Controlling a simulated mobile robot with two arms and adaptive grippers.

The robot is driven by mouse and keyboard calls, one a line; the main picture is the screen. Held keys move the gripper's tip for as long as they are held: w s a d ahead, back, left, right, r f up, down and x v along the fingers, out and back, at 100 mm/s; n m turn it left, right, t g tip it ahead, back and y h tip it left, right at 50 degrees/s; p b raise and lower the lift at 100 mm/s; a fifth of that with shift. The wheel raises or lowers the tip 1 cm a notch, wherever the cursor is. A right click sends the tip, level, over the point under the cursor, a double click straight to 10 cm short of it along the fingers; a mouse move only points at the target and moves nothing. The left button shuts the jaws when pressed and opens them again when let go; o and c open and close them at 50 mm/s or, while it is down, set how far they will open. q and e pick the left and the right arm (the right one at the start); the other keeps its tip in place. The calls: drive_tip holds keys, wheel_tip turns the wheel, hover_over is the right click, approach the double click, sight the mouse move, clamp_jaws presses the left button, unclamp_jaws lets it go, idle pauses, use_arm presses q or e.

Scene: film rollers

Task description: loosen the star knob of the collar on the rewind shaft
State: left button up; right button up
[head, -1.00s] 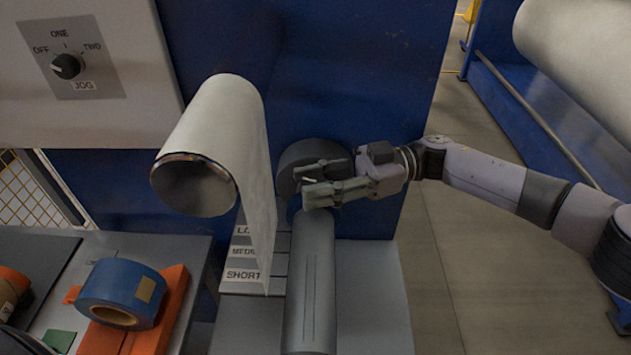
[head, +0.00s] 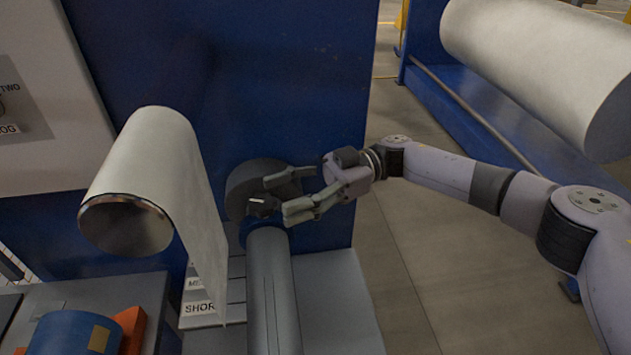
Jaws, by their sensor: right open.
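The rewind shaft (head: 270,300) is a grey cylinder running from the lower middle towards the blue machine wall. At its far end are a blue ring (head: 262,226) and a dark grey round collar (head: 240,188). A small dark knob with a light edge (head: 261,205) shows in front of the collar; its star shape is too small to make out. My right gripper (head: 275,199) comes in from the right, open and empty. Its two fingers are spread, with the knob just at or beyond their tips; contact cannot be told. My left gripper is out of view.
A white web hangs from a roller (head: 135,170) left of the shaft, close to the collar. A label plate (head: 200,308) is beside the shaft. A blue tape roll (head: 70,335) lies at lower left. A large white roll (head: 540,70) is at upper right; floor between is clear.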

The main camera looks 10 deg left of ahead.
drive_tip(key=v, duration=0.7)
drive_tip(key=shift+w+d, duration=0.2)
drive_tip(key=shift+d, duration=0.1)
